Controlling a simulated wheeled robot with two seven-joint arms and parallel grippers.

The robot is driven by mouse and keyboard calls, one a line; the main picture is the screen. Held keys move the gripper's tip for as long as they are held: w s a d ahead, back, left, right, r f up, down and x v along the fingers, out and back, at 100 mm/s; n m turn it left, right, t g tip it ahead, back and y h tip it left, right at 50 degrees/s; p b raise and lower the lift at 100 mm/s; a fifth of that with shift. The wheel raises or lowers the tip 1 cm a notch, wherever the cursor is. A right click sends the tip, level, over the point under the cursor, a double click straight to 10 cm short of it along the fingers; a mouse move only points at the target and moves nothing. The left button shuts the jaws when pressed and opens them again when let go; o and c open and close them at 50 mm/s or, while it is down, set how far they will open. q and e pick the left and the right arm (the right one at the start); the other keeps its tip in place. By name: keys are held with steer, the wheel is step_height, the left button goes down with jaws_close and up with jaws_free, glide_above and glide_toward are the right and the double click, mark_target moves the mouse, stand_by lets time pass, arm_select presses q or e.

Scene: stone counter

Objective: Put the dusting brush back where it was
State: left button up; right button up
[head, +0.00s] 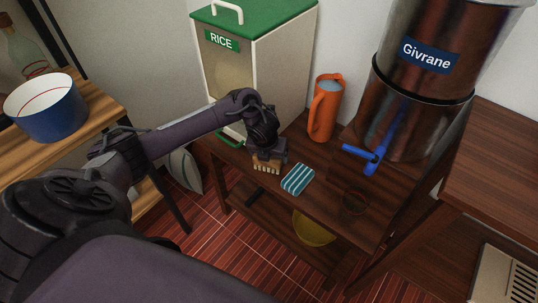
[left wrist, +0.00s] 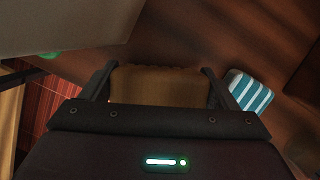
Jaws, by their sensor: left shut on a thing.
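My left gripper (head: 267,155) is over the left part of the dark wooden stand, in front of the rice bin. It is shut on the dusting brush (head: 267,168), a tan wooden-looking block with pale bristle tufts at its lower edge. In the left wrist view the brush (left wrist: 160,86) fills the space between the two fingers (left wrist: 160,88). I cannot tell whether the brush touches the stand top. My right gripper is out of view.
A teal striped cloth (head: 298,179) lies just right of the brush. An orange jug (head: 325,107), the rice bin (head: 280,75) and a metal Givrane dispenser (head: 410,110) with a blue tap (head: 372,158) stand behind. A yellow bowl (head: 313,229) is below.

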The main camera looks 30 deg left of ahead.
arm_select(q)
steer(key=shift+w, duration=0.1)
steer(key=shift+f, duration=0.15)
steer(key=o, duration=0.8)
